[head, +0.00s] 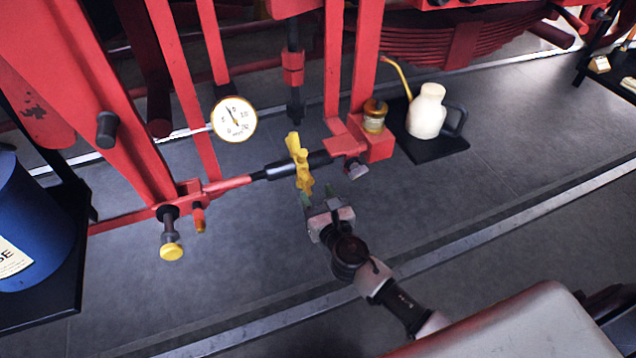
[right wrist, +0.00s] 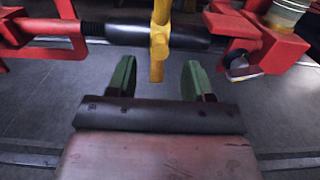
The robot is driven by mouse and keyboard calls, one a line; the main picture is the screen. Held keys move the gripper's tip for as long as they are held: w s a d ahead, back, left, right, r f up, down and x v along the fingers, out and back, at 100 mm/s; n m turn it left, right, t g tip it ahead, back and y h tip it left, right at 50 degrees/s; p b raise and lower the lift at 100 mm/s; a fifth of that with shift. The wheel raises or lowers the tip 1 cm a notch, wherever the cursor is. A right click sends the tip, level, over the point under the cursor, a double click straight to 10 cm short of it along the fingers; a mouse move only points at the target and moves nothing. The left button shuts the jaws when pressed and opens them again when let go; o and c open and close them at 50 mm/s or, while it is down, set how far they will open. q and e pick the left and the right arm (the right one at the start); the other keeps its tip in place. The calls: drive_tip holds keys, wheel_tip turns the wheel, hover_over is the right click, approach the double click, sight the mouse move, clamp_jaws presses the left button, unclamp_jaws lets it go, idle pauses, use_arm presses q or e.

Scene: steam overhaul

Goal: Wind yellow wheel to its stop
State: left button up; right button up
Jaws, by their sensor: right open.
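The yellow wheel (head: 300,163) sits on a black cylindrical shaft between red linkage parts, seen nearly edge-on in the head view. It also shows in the right wrist view (right wrist: 160,42), where it hangs at the upper middle. My right gripper (head: 320,192) is just below and to the right of the wheel in the head view. In the right wrist view its two green fingertips (right wrist: 158,80) are apart, with the wheel's lower end ahead of and between them. Nothing is held. My left gripper is not in view.
A round gauge (head: 234,119) hangs left of the wheel. A yellow knob (head: 172,251) sits at lower left, near a blue drum (head: 30,225). A cream oil can (head: 427,112) stands on a black tray (head: 440,150) at right. Grey floor below is clear.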

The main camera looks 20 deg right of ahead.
sight(309, 196)
drive_tip(key=shift+w+a+b, duration=0.15)
drive_tip(key=shift+w+b, duration=0.35)
drive_tip(key=shift+w, duration=2.5)
clamp_jaws()
drive_tip(key=shift+f, duration=0.15)
drive_tip(key=shift+s+f+b, duration=0.2)
drive_tip(key=shift+f+b, duration=1)
drive_tip(key=shift+f, duration=0.15)
